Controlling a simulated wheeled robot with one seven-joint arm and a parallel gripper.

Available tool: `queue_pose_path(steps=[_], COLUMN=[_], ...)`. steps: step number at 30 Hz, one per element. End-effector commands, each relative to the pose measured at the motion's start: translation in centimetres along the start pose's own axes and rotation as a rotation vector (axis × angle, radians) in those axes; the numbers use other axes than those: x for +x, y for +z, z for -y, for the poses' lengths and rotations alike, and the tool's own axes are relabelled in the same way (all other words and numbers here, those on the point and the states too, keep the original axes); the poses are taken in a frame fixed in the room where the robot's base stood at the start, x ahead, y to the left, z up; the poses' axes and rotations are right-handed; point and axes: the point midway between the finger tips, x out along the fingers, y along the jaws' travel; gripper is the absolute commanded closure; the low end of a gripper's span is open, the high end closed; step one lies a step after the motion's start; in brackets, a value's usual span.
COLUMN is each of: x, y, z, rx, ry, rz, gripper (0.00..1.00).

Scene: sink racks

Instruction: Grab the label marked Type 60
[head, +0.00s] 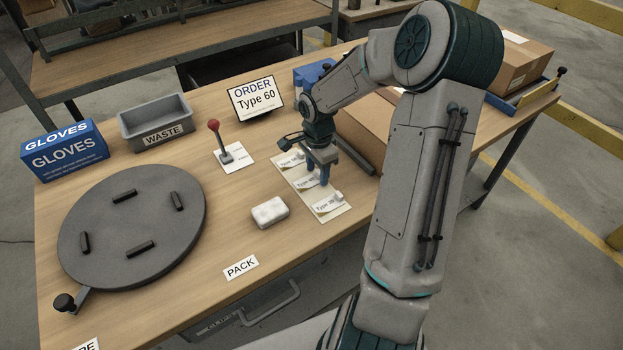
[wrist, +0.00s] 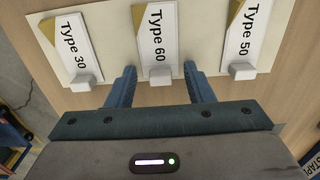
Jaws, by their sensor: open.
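The Type 60 label (wrist: 156,33) is a white tag with a gold corner and a pale block (wrist: 159,75) at its near end. It lies in the middle of a cream sheet (wrist: 108,25), with the Type 30 label (wrist: 72,42) to its left and the Type 50 label (wrist: 245,32) to its right in the wrist view. My gripper (wrist: 158,72) is open, its blue fingers on either side of the pale block, with gaps on both sides. In the head view my gripper (head: 325,178) is over the sheet (head: 338,203) and partly hides the middle label.
An order sign (head: 256,97) reading Type 60 stands behind. A white block (head: 270,212) lies left of the sheet. A red-knobbed lever (head: 221,145), grey waste bin (head: 156,122), gloves box (head: 64,150) and round turntable (head: 132,226) are farther left. The wood near the PACK sign (head: 241,267) is clear.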

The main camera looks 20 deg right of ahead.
Motion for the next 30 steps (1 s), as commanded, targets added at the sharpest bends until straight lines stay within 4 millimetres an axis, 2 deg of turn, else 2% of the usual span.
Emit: queue_pose_path(steps=[1,6,20,23,28,30], x=[0.0,0.0,-0.7,-1.7,-4.5,-5.2], y=[0.0,0.0,-0.1,-0.1,0.0,-1.8], z=[0.0,0.0,0.0,0.1,0.1,-0.7], rx=[0.0,0.0,0.001,0.002,0.001,0.007], ry=[0.0,0.0,-0.001,-0.003,-0.003,-0.002], rz=[0.0,0.0,-0.001,-0.002,-0.003,-0.003], gripper=[0.53,1.0,1.0,1.0,1.0,1.0])
